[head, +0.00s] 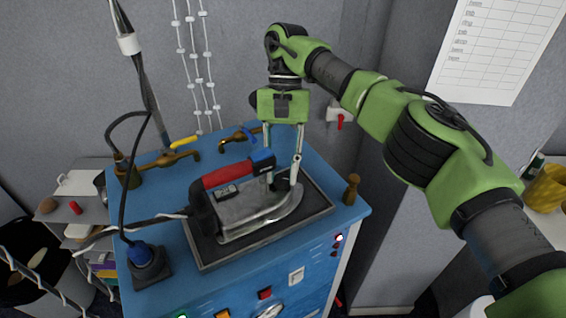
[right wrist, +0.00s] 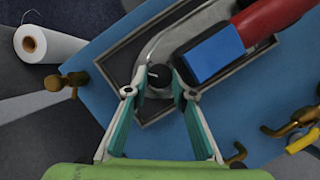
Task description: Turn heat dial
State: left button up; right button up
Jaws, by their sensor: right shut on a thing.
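The iron (head: 240,215) has a grey metal body, a red handle and a blue handle end. It rests in a dark framed tray (head: 225,258) on the blue cabinet top. The heat dial (right wrist: 158,75) is a small round black knob near the iron's narrow end. It shows partly between the fingers in the head view (head: 281,181). My right gripper (head: 283,184) comes down from above and is shut on the dial. In the right wrist view, its two fingertips (right wrist: 155,88) flank the knob. My left gripper is not in view.
Brass valves (head: 168,158) stand at the cabinet's back edge. A brass fitting (head: 351,189) stands at its right corner. A black power cord runs to a round blue-topped socket (head: 146,258) at front left. A white roll (right wrist: 45,45) shows in the right wrist view.

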jog(key=shift+a+n+h, duration=0.1)
jog(key=shift+n+h, duration=0.2)
jog(key=shift+n, duration=0.3)
jog(key=shift+p, duration=0.35)
jog(key=o, duration=0.8)
jog(key=shift+o, duration=0.2)
